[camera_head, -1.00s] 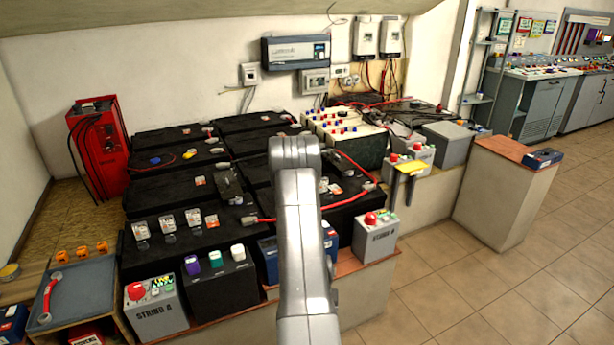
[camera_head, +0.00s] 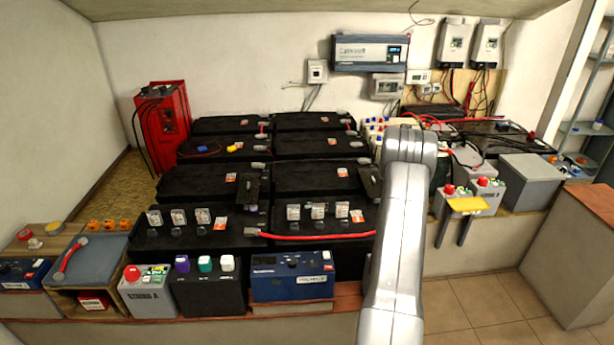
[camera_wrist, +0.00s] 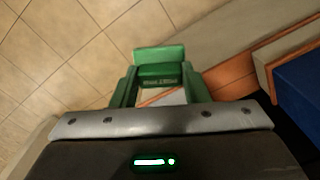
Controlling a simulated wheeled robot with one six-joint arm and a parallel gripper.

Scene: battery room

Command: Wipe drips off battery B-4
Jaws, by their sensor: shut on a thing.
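Black batteries (camera_head: 208,182) stand in rows on a long low bench. I cannot read which one is B-4, and no drips can be made out. My gripper (camera_wrist: 160,72) shows in the wrist view with two green fingers. It is shut on a green block-like thing (camera_wrist: 158,53), held over tiled floor near the bench's reddish-brown edge. In the head view my arm hides the gripper and part of the right-hand batteries.
A red charger (camera_head: 163,125) stands at the back left. A blue device (camera_head: 292,277), a String A box (camera_head: 148,292) and a grey tray (camera_head: 86,258) line the front. A red cable (camera_head: 318,236) crosses the front batteries. Tiled floor (camera_head: 478,297) is clear at right.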

